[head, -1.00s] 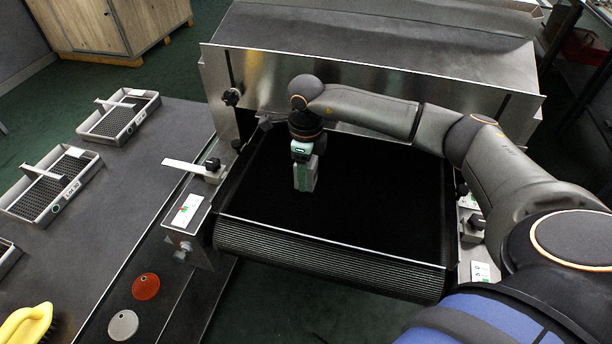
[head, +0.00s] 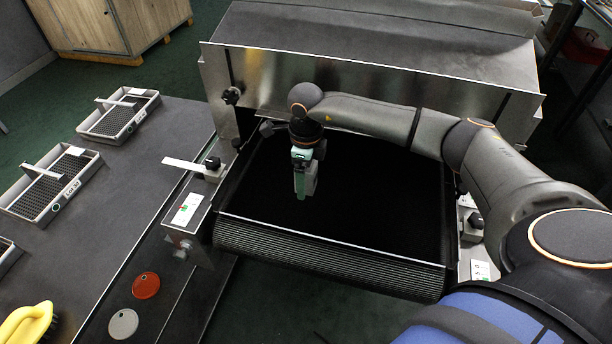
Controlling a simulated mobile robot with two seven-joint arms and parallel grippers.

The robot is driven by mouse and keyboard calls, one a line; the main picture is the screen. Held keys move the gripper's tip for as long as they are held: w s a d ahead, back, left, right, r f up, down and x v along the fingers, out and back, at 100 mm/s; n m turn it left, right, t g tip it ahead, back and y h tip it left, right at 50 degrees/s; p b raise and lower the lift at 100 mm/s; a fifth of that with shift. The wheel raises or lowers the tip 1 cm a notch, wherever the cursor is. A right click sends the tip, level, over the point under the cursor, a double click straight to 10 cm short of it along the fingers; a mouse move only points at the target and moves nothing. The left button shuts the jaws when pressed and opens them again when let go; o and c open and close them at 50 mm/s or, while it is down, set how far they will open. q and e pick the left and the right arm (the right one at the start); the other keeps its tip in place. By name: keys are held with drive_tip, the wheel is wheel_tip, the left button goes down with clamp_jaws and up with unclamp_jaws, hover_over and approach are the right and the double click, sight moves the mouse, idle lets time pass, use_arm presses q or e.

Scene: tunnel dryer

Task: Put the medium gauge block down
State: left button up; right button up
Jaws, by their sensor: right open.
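The medium gauge block (head: 311,178) shows as a small upright grey shape over the black belt (head: 380,210), left of the belt's middle. My right gripper (head: 301,182) points straight down at the block, coming from the arm above. Its jaws are open, with a pale green part of the gripper showing above the block. The block and the fingers overlap in this view, so I cannot tell whether they touch. Whether the block's foot rests on the belt is hard to see against the black. My left gripper is out of view.
The metal dryer housing (head: 370,82) stands behind the belt. A bracket with a black knob (head: 212,164) is at the belt's left edge. On the left table are grey trays (head: 118,118), a red disc (head: 146,286), a grey disc (head: 123,324) and a yellow-handled brush (head: 27,323). The belt's right half is clear.

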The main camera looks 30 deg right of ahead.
drive_tip(key=shift+r, duration=0.25)
wheel_tip(320, 180, up, 12)
drive_tip(key=shift+f, duration=0.1)
drive_tip(key=shift+o, duration=0.4)
idle(0.8)
